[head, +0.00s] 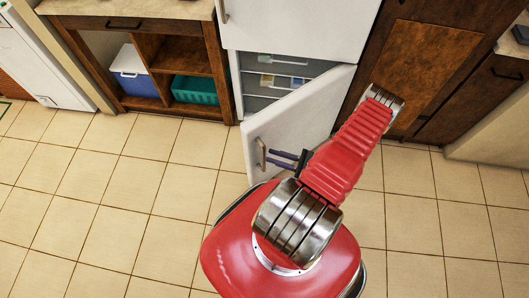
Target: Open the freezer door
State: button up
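The freezer door (290,122) is the white lower door of the fridge. It stands ajar, swung out toward me, and part of the inside shows behind it. Its metal handle (261,152) is near the door's left edge. My gripper (272,158) is in front of the door, with its two dark fingers pointing left at the handle. The fingertips are at or very near the handle. I see a gap between the fingers, but whether they touch or grip the handle is unclear. My red arm hides the right part of the door.
The freezer interior (280,75) shows shelves with small packages. The upper fridge door (300,25) is shut. A wooden open shelf on the left holds a blue-and-white cooler (133,75) and a teal crate (195,90). Brown cabinets (430,60) stand at right. The tiled floor (120,200) at left is clear.

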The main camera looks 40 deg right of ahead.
aim_at(265, 153)
jog(key=shift+x, duration=2.4)
grip_shut()
jog(key=shift+d, duration=0.2)
